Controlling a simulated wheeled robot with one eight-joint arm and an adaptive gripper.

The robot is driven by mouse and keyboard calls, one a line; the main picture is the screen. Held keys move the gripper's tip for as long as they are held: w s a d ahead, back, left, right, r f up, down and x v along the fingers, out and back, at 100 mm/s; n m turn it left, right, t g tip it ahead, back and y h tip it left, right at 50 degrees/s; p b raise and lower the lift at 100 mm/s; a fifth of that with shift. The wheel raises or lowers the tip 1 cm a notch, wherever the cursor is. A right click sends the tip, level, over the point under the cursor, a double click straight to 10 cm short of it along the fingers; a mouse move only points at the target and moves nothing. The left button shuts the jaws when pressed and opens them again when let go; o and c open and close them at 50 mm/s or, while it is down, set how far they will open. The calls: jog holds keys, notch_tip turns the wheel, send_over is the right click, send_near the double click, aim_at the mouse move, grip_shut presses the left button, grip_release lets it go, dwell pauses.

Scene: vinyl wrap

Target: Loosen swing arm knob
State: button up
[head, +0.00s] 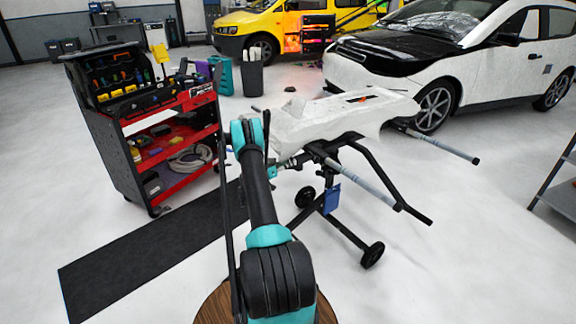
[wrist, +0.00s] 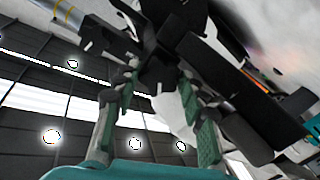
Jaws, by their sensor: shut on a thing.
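The work stand (head: 330,190) has a black frame and long grey arms, and it carries a white bumper (head: 330,118). My gripper (head: 275,171) is at the left side of the stand, just under the bumper, and small in the head view. In the wrist view, the teal fingers of my gripper (wrist: 158,82) reach up to either side of a dark part, which I take to be the swing arm knob (wrist: 155,70). They are shut on it. Its outline blends with the black stand parts around it, and the head view does not show it clearly.
A red tool cart (head: 170,150) stands left of the stand, close to my arm. A black mat (head: 130,260) lies on the floor. A white car (head: 460,60) is behind at the right. A shelf edge (head: 555,190) is at far right.

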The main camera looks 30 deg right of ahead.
jog(key=o, duration=1.1)
jog(key=shift+o, duration=0.2)
jog(key=s+a, duration=0.1)
jog(key=a, duration=1.1)
jog(key=shift+s+r, duration=0.2)
jog(key=shift+s, duration=0.05)
jog(key=shift+c, duration=0.4)
